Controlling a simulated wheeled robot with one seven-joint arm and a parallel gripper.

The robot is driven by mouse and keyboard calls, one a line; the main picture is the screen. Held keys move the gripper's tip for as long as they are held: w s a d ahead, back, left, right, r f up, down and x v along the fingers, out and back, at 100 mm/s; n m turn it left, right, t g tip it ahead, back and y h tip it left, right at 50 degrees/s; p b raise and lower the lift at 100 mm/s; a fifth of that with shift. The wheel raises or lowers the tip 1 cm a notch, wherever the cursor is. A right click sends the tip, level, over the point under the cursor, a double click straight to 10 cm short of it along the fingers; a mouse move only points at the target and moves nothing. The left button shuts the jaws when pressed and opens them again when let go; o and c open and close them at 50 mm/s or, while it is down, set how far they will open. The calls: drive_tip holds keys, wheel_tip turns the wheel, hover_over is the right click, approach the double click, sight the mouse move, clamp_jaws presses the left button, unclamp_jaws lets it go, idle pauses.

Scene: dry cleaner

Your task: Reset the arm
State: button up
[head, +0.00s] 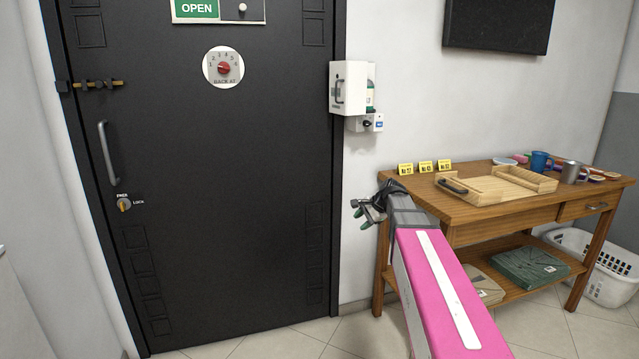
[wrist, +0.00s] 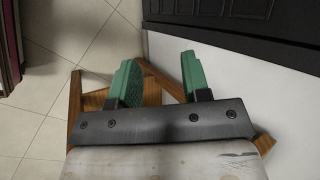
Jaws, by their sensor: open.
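My gripper (head: 366,209) is at the end of my pink and white arm, in front of the wall between the black door (head: 215,170) and the wooden table (head: 480,208). In the wrist view my gripper (wrist: 160,82) shows two green finger pads standing well apart, with nothing between them. The gripper is open and empty. Part of the table's wood shows behind the fingers there. My arm covers the table's left front part in the head view.
On the table are a wooden tray (head: 470,201), yellow number cards (head: 425,167), a blue mug (head: 541,161) and a metal cup (head: 571,172). Folded cloth (head: 528,264) lies on the lower shelf. A white basket (head: 612,274) stands at right. A dispenser (head: 349,90) hangs beside the door.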

drive_tip(key=s+d+f+n+g+h, duration=0.1)
drive_tip(key=s+f+n, duration=0.4)
drive_tip(key=s+f, duration=0.5)
drive_tip(key=s+d+f+n+g+h, duration=0.2)
drive_tip(key=s+f+n+h, duration=0.3)
drive_tip(key=s+f, duration=0.6)
drive_tip(key=s+n+g, duration=0.1)
drive_tip(key=s, duration=0.2)
drive_tip(key=shift+f, duration=0.2)
drive_tip(key=shift+d, duration=0.1)
